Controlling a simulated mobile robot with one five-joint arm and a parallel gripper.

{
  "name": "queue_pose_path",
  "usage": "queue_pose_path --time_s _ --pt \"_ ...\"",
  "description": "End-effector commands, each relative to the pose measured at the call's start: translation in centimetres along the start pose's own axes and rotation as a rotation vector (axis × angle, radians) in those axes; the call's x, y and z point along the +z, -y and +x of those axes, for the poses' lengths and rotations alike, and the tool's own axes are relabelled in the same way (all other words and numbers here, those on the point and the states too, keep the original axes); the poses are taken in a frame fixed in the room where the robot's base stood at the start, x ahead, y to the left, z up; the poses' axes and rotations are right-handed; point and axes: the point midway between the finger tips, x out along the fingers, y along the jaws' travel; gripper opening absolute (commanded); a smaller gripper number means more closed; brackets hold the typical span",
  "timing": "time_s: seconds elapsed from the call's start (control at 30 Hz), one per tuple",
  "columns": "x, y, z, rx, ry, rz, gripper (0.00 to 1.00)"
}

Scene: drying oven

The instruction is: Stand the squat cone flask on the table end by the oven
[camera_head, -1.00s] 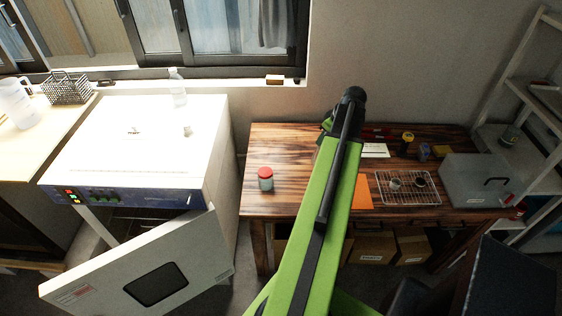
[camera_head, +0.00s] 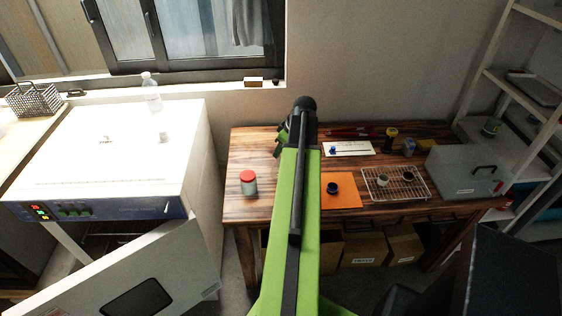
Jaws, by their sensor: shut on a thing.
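My green and black arm reaches over the wooden table (camera_head: 285,210). My gripper (camera_head: 281,146) shows only in part, at the left of the arm's far end, above the back left of the table. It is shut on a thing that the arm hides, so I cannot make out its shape. I cannot pick out the squat cone flask for certain anywhere. The table end by the oven (camera_head: 120,160) is the left end. A red-lidded jar (camera_head: 249,184) stands there, near the left edge.
The oven door (camera_head: 130,285) hangs open at the front left. An orange mat (camera_head: 350,195) bears a dark blue round thing (camera_head: 333,188). A wire rack (camera_head: 420,191) holds two small cups. A grey box (camera_head: 465,175) stands at the right. Bare wood surrounds the red-lidded jar.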

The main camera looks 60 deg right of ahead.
Motion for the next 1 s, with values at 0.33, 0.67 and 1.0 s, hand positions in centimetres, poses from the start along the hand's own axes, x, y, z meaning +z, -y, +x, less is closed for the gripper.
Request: queue_pose_path --time_s 0.33,0.67,1.0 --pt "1.0 0.0 3.0 0.000 0.000 0.000 0.00" --pt "1.3 0.0 3.8 -0.001 0.000 -0.001 0.00" --pt "1.4 0.1 4.0 -0.001 0.000 -0.001 0.53"
